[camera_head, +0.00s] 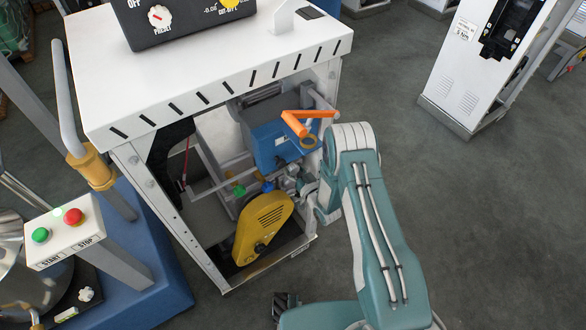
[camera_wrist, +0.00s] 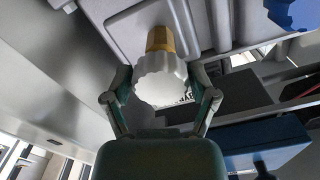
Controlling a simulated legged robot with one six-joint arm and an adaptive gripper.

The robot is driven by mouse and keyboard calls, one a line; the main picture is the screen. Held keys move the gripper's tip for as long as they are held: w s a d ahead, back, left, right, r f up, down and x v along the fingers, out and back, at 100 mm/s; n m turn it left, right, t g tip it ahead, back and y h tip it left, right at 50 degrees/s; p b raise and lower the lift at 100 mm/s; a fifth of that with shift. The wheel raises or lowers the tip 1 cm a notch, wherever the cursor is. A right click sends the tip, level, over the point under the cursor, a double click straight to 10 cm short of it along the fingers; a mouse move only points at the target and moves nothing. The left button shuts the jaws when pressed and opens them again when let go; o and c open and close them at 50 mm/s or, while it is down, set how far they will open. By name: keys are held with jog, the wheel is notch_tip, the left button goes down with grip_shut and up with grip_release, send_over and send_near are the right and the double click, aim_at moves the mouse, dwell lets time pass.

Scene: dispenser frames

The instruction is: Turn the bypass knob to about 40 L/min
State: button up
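In the wrist view a white knob (camera_wrist: 162,78) with a scalloped rim sits on a brass stem (camera_wrist: 160,40). Part of a dark-lettered label shows behind its lower right edge; most of the label is hidden. My gripper (camera_wrist: 161,84) has its two fingers apart, one on each side of the knob, with narrow gaps visible; contact is not clear. In the head view my arm reaches down to the open side of the white cabinet (camera_head: 225,85). The gripper end and the knob are hard to make out there. No flow reading is legible.
In the cabinet are a blue box (camera_head: 268,145), an orange handle (camera_head: 296,124) and a yellow guard (camera_head: 262,228). A black panel with a PRESET knob (camera_head: 159,16) stands on top. A START/STOP box (camera_head: 65,235) is at left.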

jog(key=c, duration=0.4)
jog(key=shift+o, duration=0.2)
jog(key=shift+n, duration=0.5)
jog(key=o, duration=1.2)
jog(key=v, duration=1.2)
jog(key=shift+f, duration=0.1)
